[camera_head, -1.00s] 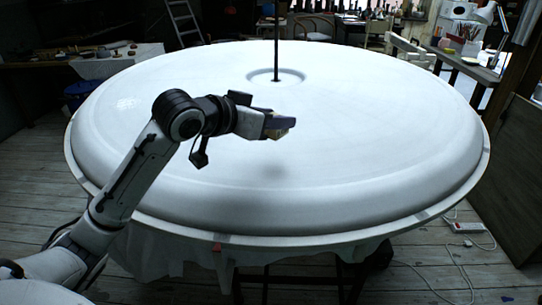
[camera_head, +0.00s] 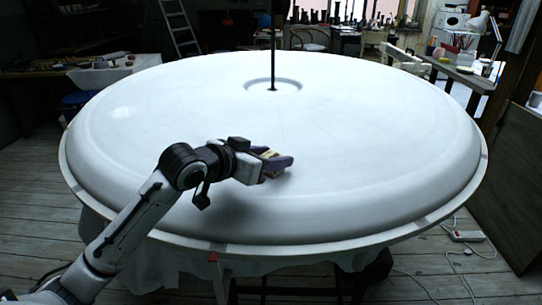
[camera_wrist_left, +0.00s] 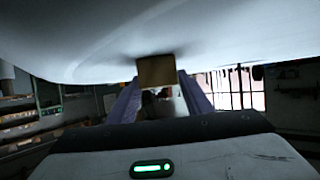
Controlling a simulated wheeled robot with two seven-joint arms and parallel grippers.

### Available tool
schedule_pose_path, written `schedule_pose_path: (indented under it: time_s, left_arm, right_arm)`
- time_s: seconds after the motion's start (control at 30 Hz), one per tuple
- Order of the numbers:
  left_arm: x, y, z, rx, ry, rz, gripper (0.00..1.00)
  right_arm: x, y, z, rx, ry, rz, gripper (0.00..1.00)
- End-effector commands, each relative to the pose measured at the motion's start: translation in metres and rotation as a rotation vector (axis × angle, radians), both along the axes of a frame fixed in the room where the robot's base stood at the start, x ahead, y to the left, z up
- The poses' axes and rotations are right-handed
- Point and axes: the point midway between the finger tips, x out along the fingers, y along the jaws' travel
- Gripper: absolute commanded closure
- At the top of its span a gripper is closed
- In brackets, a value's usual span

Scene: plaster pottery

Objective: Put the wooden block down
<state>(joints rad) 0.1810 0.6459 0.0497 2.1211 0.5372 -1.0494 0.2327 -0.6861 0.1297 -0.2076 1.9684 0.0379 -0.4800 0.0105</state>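My left gripper (camera_head: 272,162) is low over the front part of the large white round plaster form (camera_head: 370,135). Its purple-grey fingers are closed around a small tan wooden block (camera_head: 268,153). In the left wrist view the block (camera_wrist_left: 157,72) fills the gap between the two fingertips (camera_wrist_left: 158,82). A dark shadow lies on the white surface right beside the block. I cannot tell whether the block touches the surface. My right gripper is not in view.
A thin dark pole (camera_head: 273,45) rises from the ringed hollow at the form's centre. The plaster surface around the gripper is bare. A cluttered bench (camera_head: 95,65) stands at the back left, and a work table (camera_head: 465,68) at the back right.

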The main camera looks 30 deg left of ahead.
Motion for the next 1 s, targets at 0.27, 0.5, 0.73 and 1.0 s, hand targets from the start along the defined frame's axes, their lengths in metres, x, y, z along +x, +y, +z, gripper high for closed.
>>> schedule_pose_path:
  time_s: [0.27,0.5,0.73,1.0]
  left_arm:
    - [0.000,0.000,0.000,0.000,0.000,-0.001,0.43]
    - [-0.011,0.002,0.007,0.001,0.000,0.000,0.43]
    - [-0.056,0.005,0.025,0.004,0.001,-0.002,0.43]
    - [-0.099,0.010,0.043,-0.001,0.001,-0.001,0.43]
  right_arm:
    - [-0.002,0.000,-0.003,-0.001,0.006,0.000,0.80]
    - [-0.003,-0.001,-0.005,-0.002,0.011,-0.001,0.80]
    - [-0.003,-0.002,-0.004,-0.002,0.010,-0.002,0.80]
    - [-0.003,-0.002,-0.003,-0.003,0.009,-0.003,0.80]
